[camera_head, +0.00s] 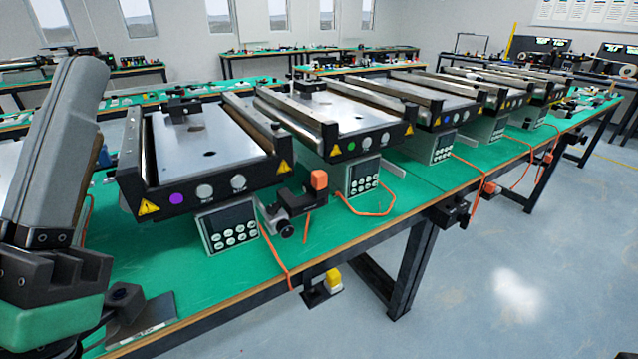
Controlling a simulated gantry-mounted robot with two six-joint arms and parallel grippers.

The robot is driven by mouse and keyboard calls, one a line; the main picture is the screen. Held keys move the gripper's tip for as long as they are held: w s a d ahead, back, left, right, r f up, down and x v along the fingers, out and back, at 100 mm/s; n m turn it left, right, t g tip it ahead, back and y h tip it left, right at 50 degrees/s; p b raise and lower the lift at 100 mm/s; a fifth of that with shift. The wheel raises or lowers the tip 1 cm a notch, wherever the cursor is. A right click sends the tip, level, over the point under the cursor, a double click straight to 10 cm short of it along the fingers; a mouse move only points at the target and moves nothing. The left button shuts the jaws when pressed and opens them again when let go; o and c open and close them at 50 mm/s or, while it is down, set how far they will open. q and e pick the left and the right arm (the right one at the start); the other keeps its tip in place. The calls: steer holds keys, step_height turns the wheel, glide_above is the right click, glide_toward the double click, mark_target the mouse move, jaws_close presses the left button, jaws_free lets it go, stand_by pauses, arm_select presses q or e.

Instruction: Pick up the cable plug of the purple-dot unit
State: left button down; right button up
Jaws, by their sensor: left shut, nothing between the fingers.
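The purple-dot unit is the nearest mini conveyor (205,150), with a purple dot (177,199) on its front. Its grey keypad box (229,226) stands below the front panel. An orange cable (277,258) runs from beside the box over the table's front edge. An orange block (319,180), which looks like a cable plug, sits upright at a black clamp-like device (293,204) right of the keypad. I cannot tell which cable it ends. My left gripper (60,322) is at the lower left, shut and empty, apart from the plug. Its fingertips are hardly visible. My right gripper is out of view.
More conveyors, including a green-dot unit (335,118), line the green table (195,292) towards the back right. A yellow block (333,280) is on a black bracket below the front edge. A grey plate (151,317) lies by my left gripper. The front strip is partly clear.

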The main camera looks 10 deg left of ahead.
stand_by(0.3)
arm_select(q)
steer(key=shift+c, duration=2.2)
jaws_free()
